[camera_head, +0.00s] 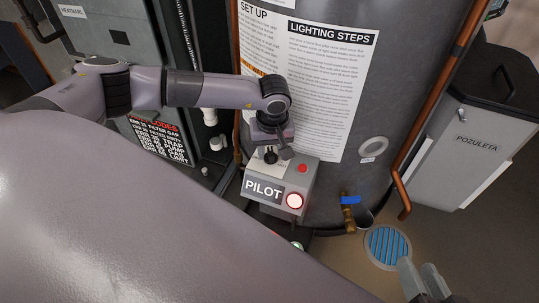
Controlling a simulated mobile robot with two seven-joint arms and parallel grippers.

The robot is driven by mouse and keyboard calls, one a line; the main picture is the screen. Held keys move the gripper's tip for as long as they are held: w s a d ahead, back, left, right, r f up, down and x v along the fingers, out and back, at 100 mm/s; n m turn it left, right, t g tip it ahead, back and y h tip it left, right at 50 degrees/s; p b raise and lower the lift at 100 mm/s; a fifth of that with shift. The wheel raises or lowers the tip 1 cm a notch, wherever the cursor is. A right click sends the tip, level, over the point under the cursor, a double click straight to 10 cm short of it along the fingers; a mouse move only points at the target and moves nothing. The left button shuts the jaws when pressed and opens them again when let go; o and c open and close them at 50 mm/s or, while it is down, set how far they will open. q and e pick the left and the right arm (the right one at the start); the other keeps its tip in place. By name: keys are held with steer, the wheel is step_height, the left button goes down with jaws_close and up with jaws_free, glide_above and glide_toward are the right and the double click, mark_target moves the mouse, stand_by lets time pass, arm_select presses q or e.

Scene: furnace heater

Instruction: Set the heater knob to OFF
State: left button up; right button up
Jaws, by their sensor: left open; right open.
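The heater is a grey tank (385,110) with a control box (308,182) low on its front. The box has a PILOT label (263,188), a glowing round light (294,201) and a small red button (303,168). My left gripper (277,153) is open, pointing down at the top of the box. The knob cannot be made out clearly; the gripper covers that part of the box, and I cannot tell whether the fingers touch it. My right gripper (425,282) is open at the bottom right, well away from the box.
Instruction sheets (325,95) cover the tank front. A copper pipe (432,105) runs down its right side, and a valve with a blue handle (350,200) sits low. A grey POZULETA bin (460,150) stands right. My arm fills the lower left.

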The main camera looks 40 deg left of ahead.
arm_select(q)
jaws_close()
steer(key=n, duration=0.3)
steer(key=shift+g+p, duration=0.3)
steer(key=shift+p, duration=0.1)
steer(key=shift+n, duration=0.7)
steer(key=n+p, duration=0.1)
steer(key=n, duration=0.2)
steer(key=shift+d+g, duration=0.1)
steer(key=shift+g, duration=0.2)
steer(key=shift+w+n, duration=0.1)
steer(key=shift+n, duration=0.7)
